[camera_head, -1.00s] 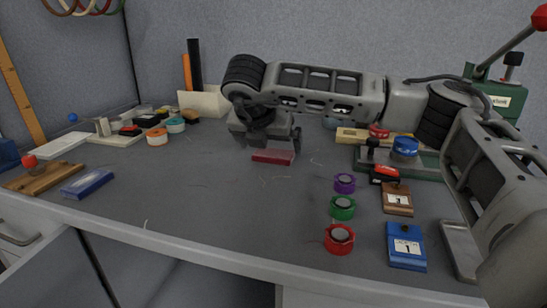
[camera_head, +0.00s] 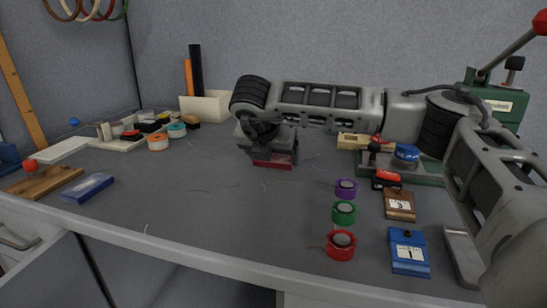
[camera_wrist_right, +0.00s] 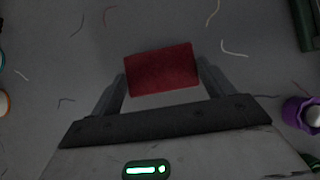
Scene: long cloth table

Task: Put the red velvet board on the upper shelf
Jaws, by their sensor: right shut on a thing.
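The red velvet board (camera_head: 272,164) is a small, flat dark-red block at the middle of the table, low against or just above the grey cloth; I cannot tell which. In the right wrist view the board (camera_wrist_right: 162,70) lies between the two fingers, one at each short side. My right gripper (camera_head: 268,153) points down over the board and is shut on it; it also shows in the right wrist view (camera_wrist_right: 162,78). The gripper body hides the board's upper part in the head view. My left gripper is out of view. I cannot make out an upper shelf.
Purple (camera_head: 346,189), green (camera_head: 344,212) and red (camera_head: 341,244) rolls stand at the front right, beside brown (camera_head: 399,205) and blue (camera_head: 408,250) calendar blocks. A green press (camera_head: 490,105) stands at the far right. A cream box (camera_head: 205,107) stands at the back. The table's front middle is clear.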

